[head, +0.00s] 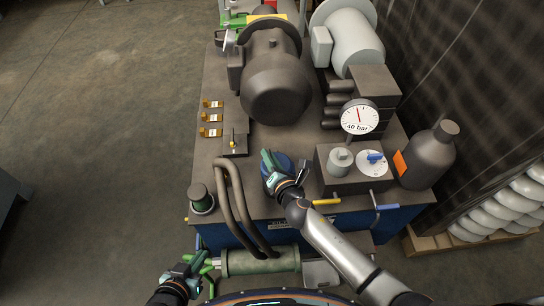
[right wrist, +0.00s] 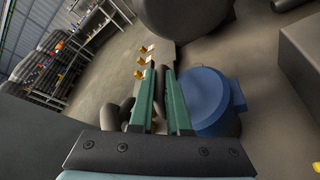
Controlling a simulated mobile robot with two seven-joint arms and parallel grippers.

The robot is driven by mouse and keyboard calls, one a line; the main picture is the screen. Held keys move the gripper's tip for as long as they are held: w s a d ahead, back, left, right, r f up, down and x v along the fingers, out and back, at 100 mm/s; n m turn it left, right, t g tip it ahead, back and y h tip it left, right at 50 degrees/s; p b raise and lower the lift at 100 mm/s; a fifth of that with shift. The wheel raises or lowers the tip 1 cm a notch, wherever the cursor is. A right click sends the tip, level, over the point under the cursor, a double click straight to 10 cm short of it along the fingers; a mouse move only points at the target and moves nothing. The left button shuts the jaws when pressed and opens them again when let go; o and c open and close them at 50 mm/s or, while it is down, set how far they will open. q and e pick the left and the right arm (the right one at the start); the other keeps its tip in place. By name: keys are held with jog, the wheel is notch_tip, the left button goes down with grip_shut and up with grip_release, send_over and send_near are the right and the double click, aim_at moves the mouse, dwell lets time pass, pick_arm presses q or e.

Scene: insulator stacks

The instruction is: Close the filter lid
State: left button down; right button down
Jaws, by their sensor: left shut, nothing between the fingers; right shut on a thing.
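A blue round lid (head: 284,161), which I take for the filter lid, sits on the dark tank top (head: 262,205) in front of the large motor. My right gripper (head: 268,160) is over it and partly hides it in the head view. In the right wrist view the lid (right wrist: 205,100) shows a small lug on its right side and lies right beside the green fingers (right wrist: 161,95). The fingers are close together; what they grip between them is hard to see. My left gripper (head: 197,262) is shut and empty at the lower left, by the green cylinder's left end.
Two bent dark pipes (head: 238,205) rise left of the lid. The dark motor (head: 277,88) stands behind. The gauge (head: 360,117) and a block with a blue-handled dial (head: 372,160) are to the right. A green cylinder (head: 262,262) lies along the front. Floor at left is clear.

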pick_arm(q)
jog(key=shift+w+d+r, duration=0.1)
jog(key=shift+w+r, duration=0.1)
jog(key=shift+w, duration=0.15)
pick_arm(e)
jog(key=shift+w+r, duration=0.1)
jog(key=shift+w, duration=0.05)
jog(key=c, duration=1.2)
grip_release()
jog(key=o, duration=0.3)
jog(key=shift+w+a, duration=0.1)
pick_arm(q)
jog(key=shift+s+f, duration=0.1)
jog(key=shift+f, duration=0.05)
jog(key=shift+s, duration=0.1)
jog(key=shift+s+a+r+p, duration=0.25)
jog(key=shift+a+r+p, duration=0.25)
jog(key=shift+a+p, duration=0.4)
pick_arm(e)
jog(key=v, duration=1.2)
jog(key=shift+s, duration=0.35)
